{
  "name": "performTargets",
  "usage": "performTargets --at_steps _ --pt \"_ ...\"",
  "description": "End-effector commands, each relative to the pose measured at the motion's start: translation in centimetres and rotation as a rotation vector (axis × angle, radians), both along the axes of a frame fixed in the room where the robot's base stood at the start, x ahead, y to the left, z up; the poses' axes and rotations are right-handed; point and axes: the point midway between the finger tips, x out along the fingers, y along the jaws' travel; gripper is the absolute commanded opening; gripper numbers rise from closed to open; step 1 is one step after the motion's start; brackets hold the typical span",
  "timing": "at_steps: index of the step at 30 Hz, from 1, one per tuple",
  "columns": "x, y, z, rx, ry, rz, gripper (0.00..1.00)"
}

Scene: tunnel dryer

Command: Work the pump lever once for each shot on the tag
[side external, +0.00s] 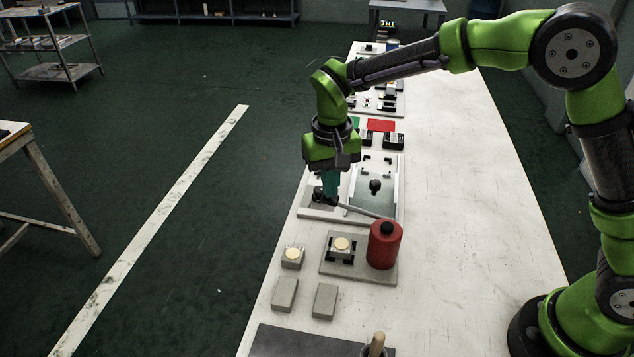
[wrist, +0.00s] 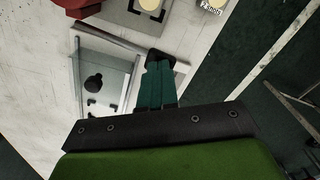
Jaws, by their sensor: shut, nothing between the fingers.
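The pump is a red cylinder (side external: 384,246) with a black cap, standing on a grey plate. Its thin lever (side external: 362,211) reaches out toward the upper left; in the wrist view the lever (wrist: 105,36) runs from the red body. My gripper (side external: 331,199) points down with teal fingers closed together, right at the lever's outer end. In the wrist view my gripper (wrist: 158,62) overlaps a dark piece at the lever's end; I cannot tell whether they touch.
A block with a cream disc sits in a holder (side external: 342,247) beside the pump. Another disc-topped block (side external: 292,257) and two bare grey blocks (side external: 285,294) stand left and nearer. A framed tray with a black knob (side external: 375,186) lies beyond. The table's right side is clear.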

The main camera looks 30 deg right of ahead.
Motion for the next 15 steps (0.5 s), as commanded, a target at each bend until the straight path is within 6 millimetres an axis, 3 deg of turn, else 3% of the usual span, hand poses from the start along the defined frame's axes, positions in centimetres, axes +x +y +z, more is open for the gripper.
performTargets --at_steps 15 --pt "0.0 0.0 3.2 0.0 0.0 -0.001 0.0"
